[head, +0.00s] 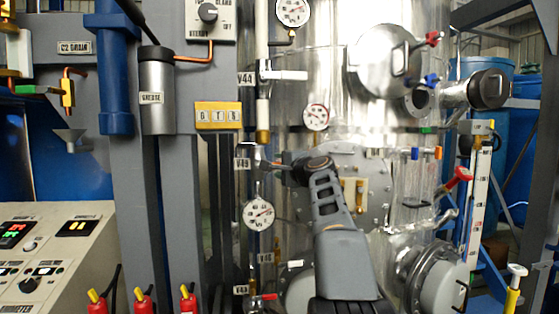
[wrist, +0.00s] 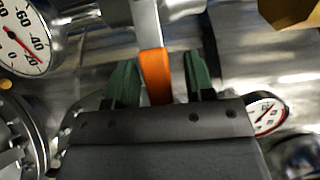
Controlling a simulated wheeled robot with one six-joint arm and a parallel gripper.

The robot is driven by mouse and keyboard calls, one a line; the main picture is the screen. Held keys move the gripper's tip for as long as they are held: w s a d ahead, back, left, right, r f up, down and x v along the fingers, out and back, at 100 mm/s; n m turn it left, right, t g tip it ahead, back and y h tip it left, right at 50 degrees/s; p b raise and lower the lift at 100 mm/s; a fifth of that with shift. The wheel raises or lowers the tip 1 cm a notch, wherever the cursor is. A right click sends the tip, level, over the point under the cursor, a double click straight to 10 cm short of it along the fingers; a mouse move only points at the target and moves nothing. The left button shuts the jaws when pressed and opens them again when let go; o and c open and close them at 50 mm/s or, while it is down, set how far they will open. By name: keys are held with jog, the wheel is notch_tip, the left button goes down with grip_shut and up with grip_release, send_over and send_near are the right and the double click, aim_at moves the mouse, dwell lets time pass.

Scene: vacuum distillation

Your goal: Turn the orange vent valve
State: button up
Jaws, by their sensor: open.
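The orange vent valve handle (wrist: 156,78) shows in the wrist view as an orange grip on a flat metal lever. It stands between the two green fingers of my gripper (wrist: 163,72), which are open, with a visible gap on each side of the handle. The gripper body hides the handle's near end. In the head view, my arm reaches up from the bottom, and my gripper (head: 276,162) points left beside the pipe at the V49 label (head: 242,163). The handle is too small and covered there to make out clearly.
A dial gauge (head: 259,213) hangs just below my gripper, and another gauge (head: 316,117) sits above it. The V44 lever (head: 285,75) juts out higher up. The steel vessel (head: 320,90) stands close behind. A large gauge (wrist: 22,38) is at the left of the wrist view.

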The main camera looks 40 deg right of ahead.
jog(key=shift+w, duration=0.5)
jog(key=shift+c, duration=0.2)
grip_shut()
